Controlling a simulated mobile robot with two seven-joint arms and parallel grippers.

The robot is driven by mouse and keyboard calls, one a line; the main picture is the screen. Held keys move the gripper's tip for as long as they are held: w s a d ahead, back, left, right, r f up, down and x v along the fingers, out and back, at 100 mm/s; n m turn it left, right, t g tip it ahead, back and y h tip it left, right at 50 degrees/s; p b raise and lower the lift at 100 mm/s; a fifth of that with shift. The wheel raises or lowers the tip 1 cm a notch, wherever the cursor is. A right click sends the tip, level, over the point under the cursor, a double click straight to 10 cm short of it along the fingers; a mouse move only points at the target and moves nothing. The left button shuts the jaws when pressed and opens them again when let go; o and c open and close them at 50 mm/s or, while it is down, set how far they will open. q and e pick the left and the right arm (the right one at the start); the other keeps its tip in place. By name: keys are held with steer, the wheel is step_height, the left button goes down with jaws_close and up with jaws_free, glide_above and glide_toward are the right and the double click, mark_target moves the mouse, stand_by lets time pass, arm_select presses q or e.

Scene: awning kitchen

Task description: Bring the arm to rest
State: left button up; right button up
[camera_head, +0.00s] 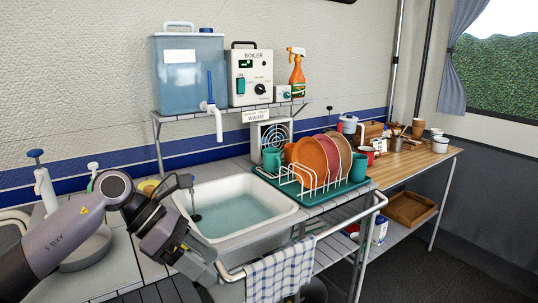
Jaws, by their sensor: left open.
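My left arm (70,238) comes in from the left, over the counter. My left gripper (200,264) hangs in front of the sink's near left corner, pointing down and to the right. It is open, and I see nothing held in it. Its fingertips are small and dark here, so their exact gap is hard to make out. My right gripper is not in view.
The water-filled sink (236,208) is just right of my gripper. A metal rail (318,232) with a checked towel (281,272) runs along the front. A dish rack (318,184) with plates stands right. Pump bottles (45,188) stand behind my arm.

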arm_select(q)
steer(key=s+d+r+n+t+h+p, duration=0.25)
steer(key=s+d+n+t+h, duration=0.2)
steer(key=d+n+h, duration=0.6)
steer(key=s+a+f+n+t+y+p, duration=0.1)
steer(key=a+f+n+t+y, duration=0.5)
steer(key=n, duration=0.7)
steer(key=a+f+n+t+y+p, duration=0.1)
steer(key=a+f+n+t+y, duration=0.5)
steer(key=n, duration=0.8)
steer(key=s+a+f+n+g+y+p, duration=0.1)
steer(key=s+a+f+n+g+y, duration=0.1)
steer(key=s+f+n, duration=0.3)
steer(key=s+a+f+n+g+y+p, duration=0.1)
steer(key=s+a+f+n+g+y, duration=0.2)
steer(key=s+f, duration=0.7)
steer(key=a+n, duration=0.2)
steer(key=n, duration=0.1)
steer(key=shift+s+g, duration=0.3)
steer(key=shift+g, duration=0.05)
steer(key=shift+r+y, duration=0.1)
steer(key=shift+y, duration=0.15)
